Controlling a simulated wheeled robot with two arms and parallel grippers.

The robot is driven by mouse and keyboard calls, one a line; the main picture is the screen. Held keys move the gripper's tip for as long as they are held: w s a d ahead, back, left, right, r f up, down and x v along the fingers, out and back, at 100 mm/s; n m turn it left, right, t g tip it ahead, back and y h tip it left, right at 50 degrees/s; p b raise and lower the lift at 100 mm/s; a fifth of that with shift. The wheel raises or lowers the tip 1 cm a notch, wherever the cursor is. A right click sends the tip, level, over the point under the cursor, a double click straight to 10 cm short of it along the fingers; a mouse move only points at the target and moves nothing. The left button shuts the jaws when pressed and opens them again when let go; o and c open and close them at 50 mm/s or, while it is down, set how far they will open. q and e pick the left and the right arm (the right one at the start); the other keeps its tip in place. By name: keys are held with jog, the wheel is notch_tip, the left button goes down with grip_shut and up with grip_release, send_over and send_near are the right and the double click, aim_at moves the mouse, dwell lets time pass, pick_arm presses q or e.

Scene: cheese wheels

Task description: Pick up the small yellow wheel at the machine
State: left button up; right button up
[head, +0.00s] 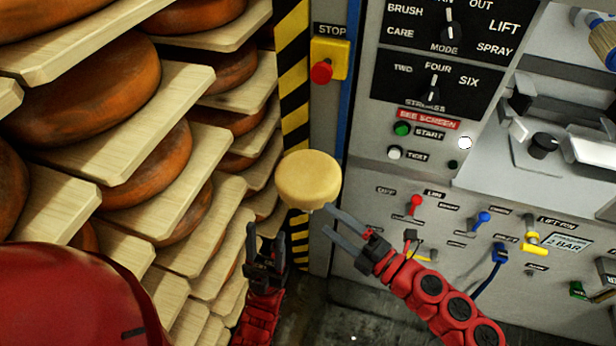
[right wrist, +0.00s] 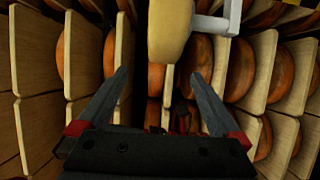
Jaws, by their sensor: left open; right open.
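The small yellow wheel (head: 308,180) is a pale round disc at the machine's left edge in the head view. In the right wrist view the yellow wheel (right wrist: 168,28) shows at the top, beyond the fingertips, beside a grey bracket (right wrist: 215,24). My right gripper (head: 328,217) is open and empty, its fingers pointing at the lower right of the wheel; its open fingers (right wrist: 160,75) also show in the right wrist view. I cannot tell whether a fingertip touches the wheel. My left gripper (head: 266,238) is open, pointing up, below and left of the wheel.
Wooden shelves (head: 150,190) with several orange cheese wheels (head: 90,90) fill the left. The machine panel (head: 375,180) with switches and labels stands at right. A red stop button (head: 321,71) and a striped post (head: 294,100) are above the yellow wheel.

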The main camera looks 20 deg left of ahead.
aim_at(299, 197)
jog(key=x, duration=0.6)
jog(key=shift+s+p, duration=0.1)
jog(key=shift+p, duration=0.25)
jog(key=shift+w+a, duration=0.3)
jog(key=p+x, duration=0.1)
jog(key=x, duration=0.1)
jog(key=p+x, duration=0.1)
jog(key=x, duration=0.1)
jog(key=shift+w+d+f, duration=0.1)
jog(key=shift+w+f, duration=0.25)
jog(key=shift+c, duration=0.3)
grip_shut()
